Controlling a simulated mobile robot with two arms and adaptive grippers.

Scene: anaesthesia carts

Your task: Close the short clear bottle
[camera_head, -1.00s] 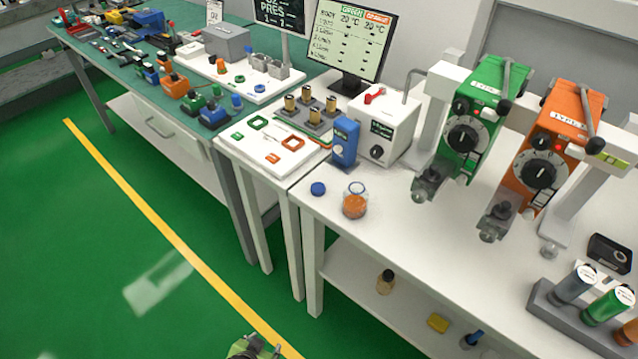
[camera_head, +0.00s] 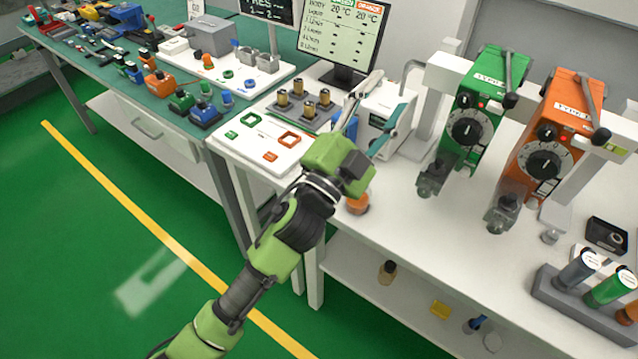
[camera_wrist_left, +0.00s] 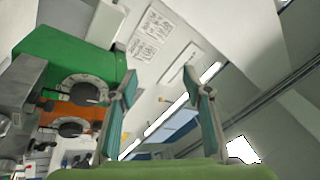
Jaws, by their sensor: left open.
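The short clear bottle (camera_head: 358,204) with orange contents stands on the white cart. In the head view only its lower part shows, below my left gripper's wrist; its top is hidden. A round blue cap, seen earlier left of the bottle, is now hidden behind my left arm. My left gripper (camera_head: 389,90) is open and empty, raised above the cart in front of the white box. The left wrist view also shows the gripper (camera_wrist_left: 160,74) with its fingers spread and nothing between them. My right gripper is not in view.
A green vaporizer (camera_head: 478,118) and an orange vaporizer (camera_head: 552,145) stand to the right. A white box (camera_head: 405,105) and a monitor (camera_head: 343,45) stand behind the gripper. A rack of cylinders (camera_head: 560,300) is at the lower right. The cart top (camera_head: 440,225) right of the bottle is clear.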

